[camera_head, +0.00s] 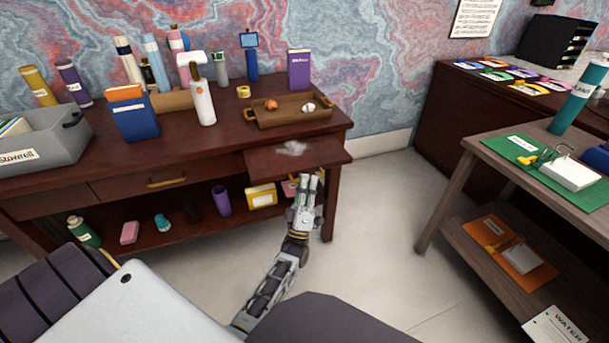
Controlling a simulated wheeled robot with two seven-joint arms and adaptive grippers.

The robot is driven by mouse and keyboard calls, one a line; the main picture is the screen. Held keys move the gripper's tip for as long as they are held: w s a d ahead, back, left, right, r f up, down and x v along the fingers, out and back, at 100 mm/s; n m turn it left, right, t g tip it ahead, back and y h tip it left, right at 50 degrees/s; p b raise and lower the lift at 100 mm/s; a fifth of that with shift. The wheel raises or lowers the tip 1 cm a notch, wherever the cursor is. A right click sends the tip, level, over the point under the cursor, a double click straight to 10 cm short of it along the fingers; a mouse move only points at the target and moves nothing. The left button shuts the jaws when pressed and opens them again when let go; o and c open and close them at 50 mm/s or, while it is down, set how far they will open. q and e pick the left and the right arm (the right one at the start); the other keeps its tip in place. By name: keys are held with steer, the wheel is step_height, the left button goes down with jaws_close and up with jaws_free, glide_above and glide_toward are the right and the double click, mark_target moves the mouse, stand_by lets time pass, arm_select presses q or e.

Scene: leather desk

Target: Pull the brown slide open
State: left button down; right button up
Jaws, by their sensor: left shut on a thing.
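The brown slide (325,156) is a flat dark-brown board at the right end of the leather desk. It sticks out from under the desktop, with a whitish patch on its top. My left gripper (308,181) is at the slide's front edge, reaching up from below. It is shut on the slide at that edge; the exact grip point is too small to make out. My right gripper is not in view.
On the desk (75,160) stand a grey bin (55,145), bottles, books and a brown tray (262,120). A drawer with a brass handle (166,181) is left of the slide. Several items lie on the lower shelf. A side table (470,150) stands right; floor between is clear.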

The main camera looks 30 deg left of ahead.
arm_select(q)
steer(key=s+d+p, duration=0.1)
steer(key=s+d, duration=0.3)
steer(key=shift+d+p, duration=0.35)
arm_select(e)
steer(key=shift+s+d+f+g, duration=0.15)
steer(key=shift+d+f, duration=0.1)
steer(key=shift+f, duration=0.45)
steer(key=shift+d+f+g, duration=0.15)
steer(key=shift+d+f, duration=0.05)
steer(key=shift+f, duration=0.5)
arm_select(q)
steer(key=c, duration=1.8)
jaws_free()
steer(key=shift+f, duration=0.1)
steer(key=shift+v, duration=6)
